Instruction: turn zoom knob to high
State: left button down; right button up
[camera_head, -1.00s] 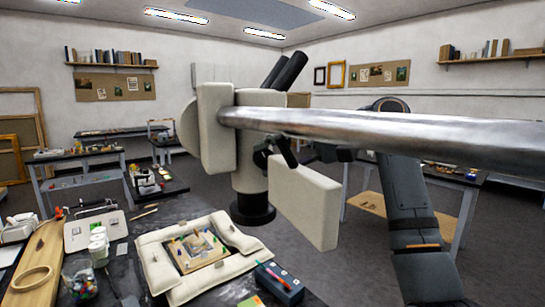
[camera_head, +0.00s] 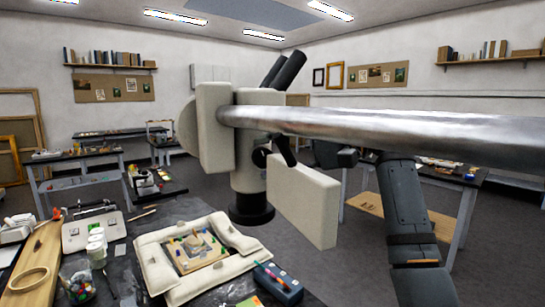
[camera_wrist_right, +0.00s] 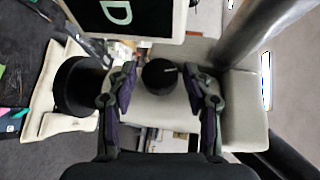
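The microscope (camera_head: 248,140) has a cream body, dark eyepieces and a black lower lens barrel (camera_head: 250,210). In the right wrist view a round black knob (camera_wrist_right: 159,77) with a short white mark sits on its cream housing; the mark points toward the right. My right gripper (camera_wrist_right: 162,84) is open, with one finger on each side of the knob and visible gaps between. In the head view my right gripper (camera_head: 325,154) is beside the microscope, partly hidden by the metal boom and the cream panel. My left gripper is out of view.
A thick metal boom (camera_head: 380,130) crosses in front of my right arm. A cream flat panel (camera_head: 302,203) hangs beside the microscope. Below, a padded frame (camera_head: 150,262) holds a gilt fragment (camera_head: 195,250). A blue box (camera_head: 278,286) and a jar (camera_head: 77,284) stand on the table.

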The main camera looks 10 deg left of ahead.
jog(key=shift+o, duration=0.3)
jog(key=v, duration=1.2)
